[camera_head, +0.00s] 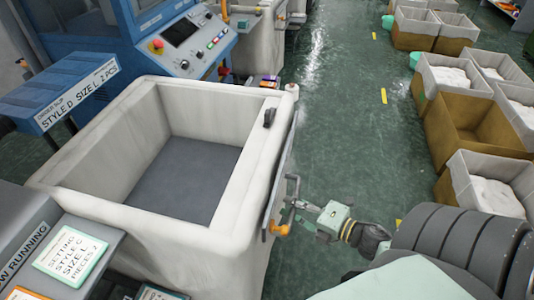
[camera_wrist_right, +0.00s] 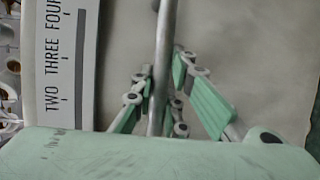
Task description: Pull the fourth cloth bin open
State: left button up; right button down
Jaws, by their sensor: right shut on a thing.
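A large white cloth bin (camera_head: 195,222) with an empty grey floor stands at the left in the head view. A metal handle (camera_head: 272,212) is on its right side, with an orange part at its lower end. My right gripper (camera_head: 301,207) reaches it from the right and is shut on the handle. In the right wrist view the handle bar (camera_wrist_right: 166,45) runs upright between the green-padded fingers (camera_wrist_right: 160,95). I cannot tell the bin's number in the row. My left gripper is not in view.
A blue machine (camera_head: 185,45) with a control panel stands behind the bin. Brown boxes with pale liners (camera_head: 455,75) line the right side. The green floor (camera_head: 345,110) between is clear. A scale strip (camera_wrist_right: 62,60) reading "TWO THREE FOUR" shows beside the handle.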

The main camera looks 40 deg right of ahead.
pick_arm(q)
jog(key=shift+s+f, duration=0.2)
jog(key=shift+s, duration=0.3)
pick_arm(e)
jog(key=shift+s+d, duration=1.35)
jog(key=shift+s, duration=0.25)
jog(key=c, duration=1.7)
grip_release()
jog(key=shift+c, duration=0.2)
jog(key=v, duration=1.2)
jog(key=shift+a, duration=0.1)
